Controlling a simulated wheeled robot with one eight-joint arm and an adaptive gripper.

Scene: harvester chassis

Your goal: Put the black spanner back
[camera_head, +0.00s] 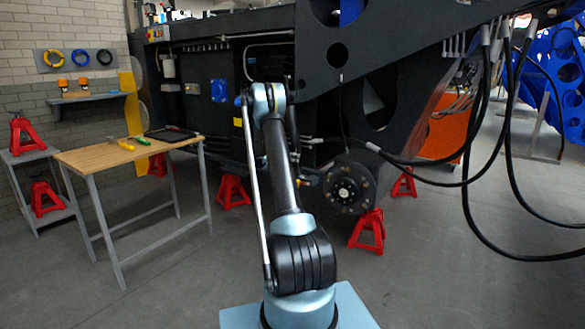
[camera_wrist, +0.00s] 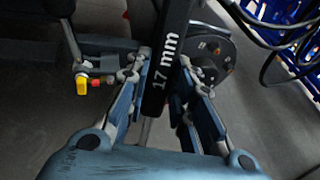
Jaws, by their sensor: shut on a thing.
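The black spanner (camera_wrist: 168,72), marked "17 mm", shows in the wrist view. It stands lengthwise between the two fingers of my gripper (camera_wrist: 164,60), which are shut on it. Its upper part runs out of the top of the picture. In the head view my arm hides the gripper and I cannot make out the spanner. A workbench (camera_head: 85,160) with a wooden top stands at the left. A black tray (camera_head: 173,134) lies at its far right corner, apart from my gripper.
A yellow-handled tool (camera_head: 123,145) and a green one (camera_head: 141,140) lie on the bench. The dark chassis (camera_head: 270,60) with a wheel hub (camera_head: 343,188) is ahead. A yellow valve handle (camera_wrist: 82,84) is left of my gripper. Red stands (camera_head: 233,191) and hanging hoses (camera_head: 470,180) are around. The floor before the bench is clear.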

